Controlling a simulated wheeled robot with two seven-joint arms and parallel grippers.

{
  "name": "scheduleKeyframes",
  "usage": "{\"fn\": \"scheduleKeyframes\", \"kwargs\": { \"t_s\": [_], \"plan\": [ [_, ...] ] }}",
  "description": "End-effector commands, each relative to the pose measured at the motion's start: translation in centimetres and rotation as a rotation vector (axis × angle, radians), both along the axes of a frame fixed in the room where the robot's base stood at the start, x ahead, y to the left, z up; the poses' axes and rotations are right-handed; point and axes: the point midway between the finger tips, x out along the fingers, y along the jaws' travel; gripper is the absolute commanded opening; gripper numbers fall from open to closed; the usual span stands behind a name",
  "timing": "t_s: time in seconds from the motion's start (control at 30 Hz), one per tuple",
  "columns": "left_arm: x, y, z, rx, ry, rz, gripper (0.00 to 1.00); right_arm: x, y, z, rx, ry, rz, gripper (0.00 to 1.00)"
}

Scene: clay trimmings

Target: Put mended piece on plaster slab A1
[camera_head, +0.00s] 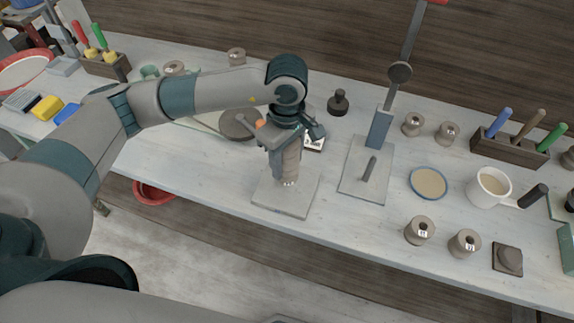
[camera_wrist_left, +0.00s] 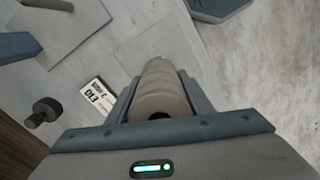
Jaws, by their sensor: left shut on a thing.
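My left gripper (camera_head: 287,160) is shut on a ribbed, brown-grey clay piece, the mended piece (camera_head: 291,166). It stands roughly upright between the fingers, and the fingers hide part of it. It also shows between the fingers in the left wrist view (camera_wrist_left: 160,88). Below it is a pale square plaster slab (camera_head: 297,206), also visible in the left wrist view (camera_wrist_left: 150,40). The piece's lower end shows over the slab's upper middle; I cannot tell whether it touches. I can read no A1 mark on the slab. My right gripper is not in view.
A card reading E10 (camera_wrist_left: 97,95) lies near the slab. To the right stands a blue-grey upright tool on a flat base (camera_head: 352,184). The table's front edge is close to the slab.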

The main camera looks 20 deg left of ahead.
Motion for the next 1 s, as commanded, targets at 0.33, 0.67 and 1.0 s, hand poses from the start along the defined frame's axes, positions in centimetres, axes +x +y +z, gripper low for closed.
{"fn": "scheduleKeyframes", "kwargs": {
  "t_s": [0.33,0.67,1.0],
  "plan": [
    [0.1,0.0,0.0,-0.001,-0.002,0.000,0.06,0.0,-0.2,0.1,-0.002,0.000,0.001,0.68],
    [0.0,0.0,-3.0,0.000,0.002,0.001,0.06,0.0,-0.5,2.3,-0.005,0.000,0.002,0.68],
    [0.1,0.0,-4.0,-0.002,-0.002,0.000,0.06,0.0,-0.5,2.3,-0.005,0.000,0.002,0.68]
  ]
}}
